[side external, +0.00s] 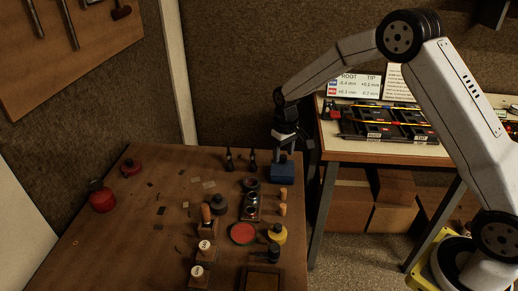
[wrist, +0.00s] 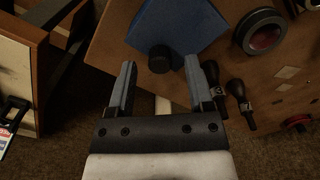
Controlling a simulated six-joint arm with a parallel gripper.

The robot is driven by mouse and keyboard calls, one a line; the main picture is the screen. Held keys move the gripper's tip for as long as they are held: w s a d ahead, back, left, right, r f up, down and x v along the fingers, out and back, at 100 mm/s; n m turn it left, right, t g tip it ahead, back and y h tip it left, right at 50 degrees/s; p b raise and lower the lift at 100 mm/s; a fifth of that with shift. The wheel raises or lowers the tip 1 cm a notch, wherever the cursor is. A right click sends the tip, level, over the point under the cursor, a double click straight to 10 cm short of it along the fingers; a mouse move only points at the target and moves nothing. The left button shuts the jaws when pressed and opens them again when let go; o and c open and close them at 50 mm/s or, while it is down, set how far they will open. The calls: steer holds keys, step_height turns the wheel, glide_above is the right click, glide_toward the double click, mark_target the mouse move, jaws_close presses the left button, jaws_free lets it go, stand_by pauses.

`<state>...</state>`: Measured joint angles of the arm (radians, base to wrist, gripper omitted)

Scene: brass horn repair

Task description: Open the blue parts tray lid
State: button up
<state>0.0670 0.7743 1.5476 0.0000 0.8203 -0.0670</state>
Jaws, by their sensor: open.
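The blue parts tray (side external: 283,171) sits at the far right corner of the wooden bench in the side view. In the wrist view its blue lid (wrist: 180,25) lies flat and looks shut, with a round black knob (wrist: 159,59) near its edge. My gripper (side external: 283,150) is over the tray in the side view, pointing down. In the wrist view my gripper (wrist: 160,72) is open, with its two grey fingers on either side of the knob and apart from it. The gap in height between fingertips and knob is hard to tell. The tray's inside is hidden.
Two black-tipped tools (side external: 241,160) stand left of the tray, close to my right finger in the wrist view (wrist: 238,96). A round dark container (wrist: 262,32) and wooden pegs (side external: 283,195) are nearby. A second table (side external: 385,150) stands behind to the right.

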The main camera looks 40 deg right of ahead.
steer(key=shift+f, duration=0.6)
jaws_close()
stand_by(1.1)
